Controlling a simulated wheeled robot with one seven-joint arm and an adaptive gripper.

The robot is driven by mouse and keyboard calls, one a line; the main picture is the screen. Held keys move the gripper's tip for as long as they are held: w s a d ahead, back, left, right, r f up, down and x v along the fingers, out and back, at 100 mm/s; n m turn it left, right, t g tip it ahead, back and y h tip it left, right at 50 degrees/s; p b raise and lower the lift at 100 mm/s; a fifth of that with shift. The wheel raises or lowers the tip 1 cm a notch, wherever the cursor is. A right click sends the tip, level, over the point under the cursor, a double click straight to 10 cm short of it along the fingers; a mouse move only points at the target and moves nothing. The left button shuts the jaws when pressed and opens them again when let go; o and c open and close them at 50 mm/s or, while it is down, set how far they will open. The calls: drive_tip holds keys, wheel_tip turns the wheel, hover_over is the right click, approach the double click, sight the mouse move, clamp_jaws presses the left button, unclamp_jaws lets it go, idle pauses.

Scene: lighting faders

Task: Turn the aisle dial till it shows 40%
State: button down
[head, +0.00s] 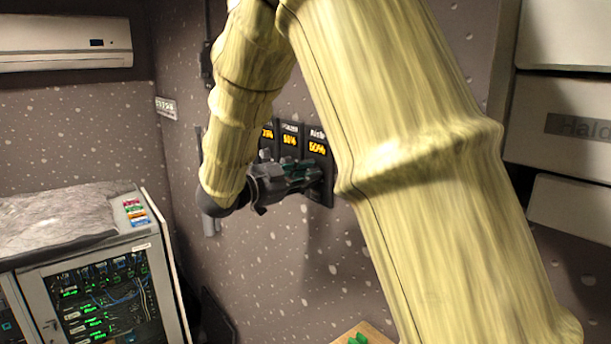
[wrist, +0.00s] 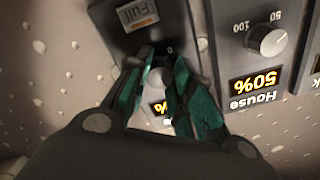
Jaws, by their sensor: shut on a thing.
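The aisle panel (head: 317,150) is the rightmost of the dark wall panels in the head view. Its yellow readout looks like 50%, but the digits are small. My gripper (head: 312,175) reaches it from the left, below the readout. In the wrist view, which is upside down, my gripper (wrist: 160,75) has its green-padded fingers closed on either side of the grey aisle dial (wrist: 158,79). The fingers hide most of the dial's scale and most of its readout; only a "%" shows clearly. The dial's pointer cannot be made out.
The House panel (wrist: 257,70) is right beside, with its own knob (wrist: 271,40) and a 50% readout. A "Full" button (wrist: 137,14) sits on the aisle panel near my fingers.

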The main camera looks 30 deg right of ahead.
drive_tip(key=shift+n+p, duration=0.9)
drive_tip(key=shift+n, duration=1)
drive_tip(key=c, duration=1.2)
unclamp_jaws()
drive_tip(key=shift+a, duration=0.15)
drive_tip(key=a, duration=1.1)
drive_tip(key=shift+s+a, duration=0.35)
drive_tip(key=shift+s, duration=0.1)
